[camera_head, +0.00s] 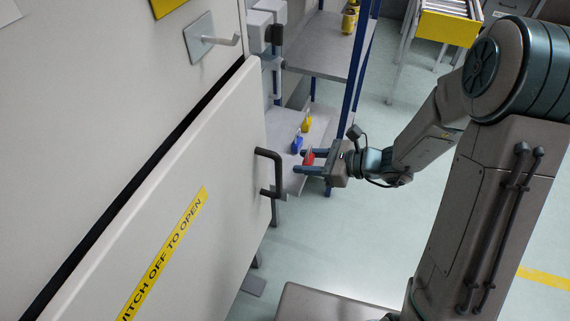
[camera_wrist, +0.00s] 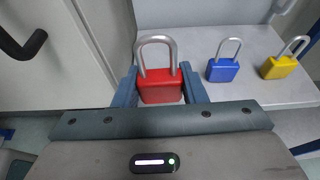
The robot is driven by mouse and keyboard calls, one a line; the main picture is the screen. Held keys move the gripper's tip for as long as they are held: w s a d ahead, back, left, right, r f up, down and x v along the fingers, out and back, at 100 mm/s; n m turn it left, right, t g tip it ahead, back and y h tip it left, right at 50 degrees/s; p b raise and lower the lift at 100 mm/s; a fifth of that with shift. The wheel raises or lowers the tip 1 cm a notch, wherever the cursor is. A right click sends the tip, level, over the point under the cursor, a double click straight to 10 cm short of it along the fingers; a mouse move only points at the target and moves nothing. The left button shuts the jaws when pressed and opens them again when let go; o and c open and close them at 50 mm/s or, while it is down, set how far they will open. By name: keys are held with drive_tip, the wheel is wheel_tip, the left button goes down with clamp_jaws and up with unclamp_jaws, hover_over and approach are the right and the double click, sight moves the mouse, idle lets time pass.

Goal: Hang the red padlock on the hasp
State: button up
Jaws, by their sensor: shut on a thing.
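The red padlock (camera_wrist: 160,87) is between the two blue fingers of my gripper (camera_wrist: 159,94) in the wrist view, upright with its silver shackle at the top. My gripper is shut on it. In the head view my gripper (camera_head: 314,162) is at the lower shelf, and the red padlock (camera_head: 308,157) shows as a small red patch between the fingers. A grey latch fitting with a black part (camera_head: 275,38) is at the upper edge of the cabinet; I cannot tell whether it is the hasp.
A blue padlock (camera_wrist: 223,69) and a yellow padlock (camera_wrist: 281,67) stand on the shelf (camera_wrist: 265,92) to the right. The cabinet door with a black handle (camera_head: 268,170) is close on the left. A blue rack post (camera_head: 356,65) rises behind my gripper.

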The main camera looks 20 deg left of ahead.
drive_tip(key=d, duration=0.4)
drive_tip(key=shift+s+d, duration=0.15)
drive_tip(key=shift+d, duration=0.05)
idle(1.0)
